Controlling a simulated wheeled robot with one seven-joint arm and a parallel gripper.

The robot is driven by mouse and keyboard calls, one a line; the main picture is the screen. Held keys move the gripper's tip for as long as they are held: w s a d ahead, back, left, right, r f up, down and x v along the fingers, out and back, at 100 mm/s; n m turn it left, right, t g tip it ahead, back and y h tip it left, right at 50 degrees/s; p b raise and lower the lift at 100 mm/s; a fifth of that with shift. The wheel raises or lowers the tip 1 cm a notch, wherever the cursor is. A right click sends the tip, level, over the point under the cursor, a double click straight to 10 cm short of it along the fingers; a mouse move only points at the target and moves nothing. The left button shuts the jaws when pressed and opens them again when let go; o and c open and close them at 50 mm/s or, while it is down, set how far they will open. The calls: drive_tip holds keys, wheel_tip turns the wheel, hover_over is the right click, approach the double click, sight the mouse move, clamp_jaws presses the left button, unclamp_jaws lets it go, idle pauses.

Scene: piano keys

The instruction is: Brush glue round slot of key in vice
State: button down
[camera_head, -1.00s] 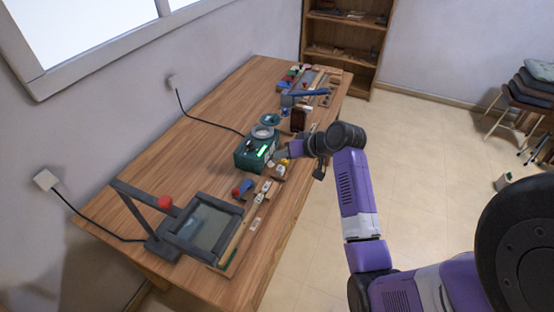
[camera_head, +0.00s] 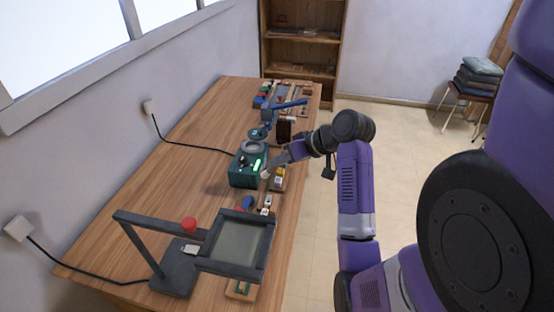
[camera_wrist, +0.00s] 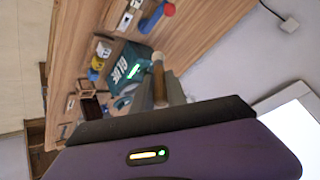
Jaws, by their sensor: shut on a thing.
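My gripper (camera_head: 281,159) is beside the green glue pot box (camera_head: 247,166), on its right in the head view. In the wrist view my gripper (camera_wrist: 160,92) is shut on a slim brown and pale handle, seemingly the brush (camera_wrist: 158,68). The brush's tip is too small to make out. The glue pot box, marked GLUE, also shows in the wrist view (camera_wrist: 125,66), close to the fingers. Small pale blocks (camera_head: 267,204), perhaps key pieces, lie in front of the pot. I cannot clearly pick out the vice or the slot in its key.
A dark frame with a glassy pane (camera_head: 238,242) and a red knob (camera_head: 189,224) stands at the near end of the wooden table (camera_head: 200,150). A blue-armed tool (camera_head: 288,106) and a dark brown block (camera_head: 284,130) stand farther back. A cable crosses the left side.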

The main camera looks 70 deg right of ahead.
wheel_tip(320, 180, down, 5)
drive_tip(key=b, duration=0.5)
drive_tip(key=shift+a+r, duration=0.1)
